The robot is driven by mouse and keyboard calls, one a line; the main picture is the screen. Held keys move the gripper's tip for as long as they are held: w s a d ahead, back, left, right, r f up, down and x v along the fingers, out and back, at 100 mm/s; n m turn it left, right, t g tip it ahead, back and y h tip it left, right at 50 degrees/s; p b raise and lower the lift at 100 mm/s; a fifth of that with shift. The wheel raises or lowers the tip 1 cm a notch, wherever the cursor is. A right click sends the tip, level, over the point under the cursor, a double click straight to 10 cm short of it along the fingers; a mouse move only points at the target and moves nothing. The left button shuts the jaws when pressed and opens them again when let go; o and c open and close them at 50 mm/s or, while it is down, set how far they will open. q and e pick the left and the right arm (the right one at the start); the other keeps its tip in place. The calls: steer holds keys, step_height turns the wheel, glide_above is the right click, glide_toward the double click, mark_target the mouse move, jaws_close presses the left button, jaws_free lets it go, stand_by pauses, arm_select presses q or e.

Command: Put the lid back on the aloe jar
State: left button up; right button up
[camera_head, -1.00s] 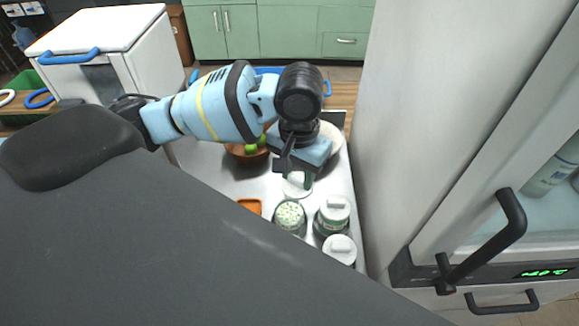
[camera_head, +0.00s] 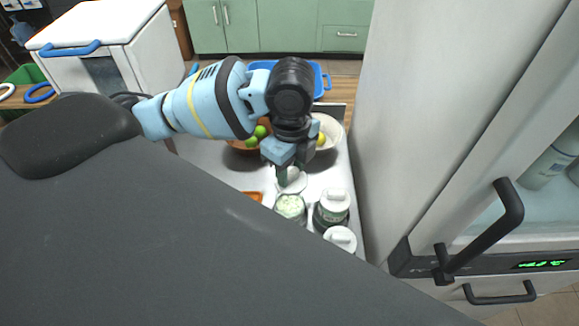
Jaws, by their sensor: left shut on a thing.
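The open aloe jar (camera_head: 291,208) stands on the metal table, its mouth showing pale green chunks. My left gripper (camera_head: 284,172) is shut on a white lid (camera_head: 293,184), just behind the jar's mouth in the picture. Fingers hide part of the lid; I cannot tell how high it is or whether it touches the rim. My right gripper is not in view.
Two jars with white lids stand close by on the right, one behind (camera_head: 334,206) and one in front (camera_head: 341,238). A brown bowl with green fruit (camera_head: 247,139), a pale bowl (camera_head: 330,128) and an orange item (camera_head: 254,196) are near. The fridge (camera_head: 400,110) walls the right side.

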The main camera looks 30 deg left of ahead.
mark_target(290, 188)
arm_select(q)
steer(key=m, duration=0.3)
steer(key=shift+s, duration=0.1)
steer(key=shift+f, duration=0.1)
steer(key=shift+f, duration=3.15)
steer(key=shift+f, duration=0.15)
stand_by(0.8)
steer(key=o, duration=1.5)
steer(key=shift+r, duration=3.5)
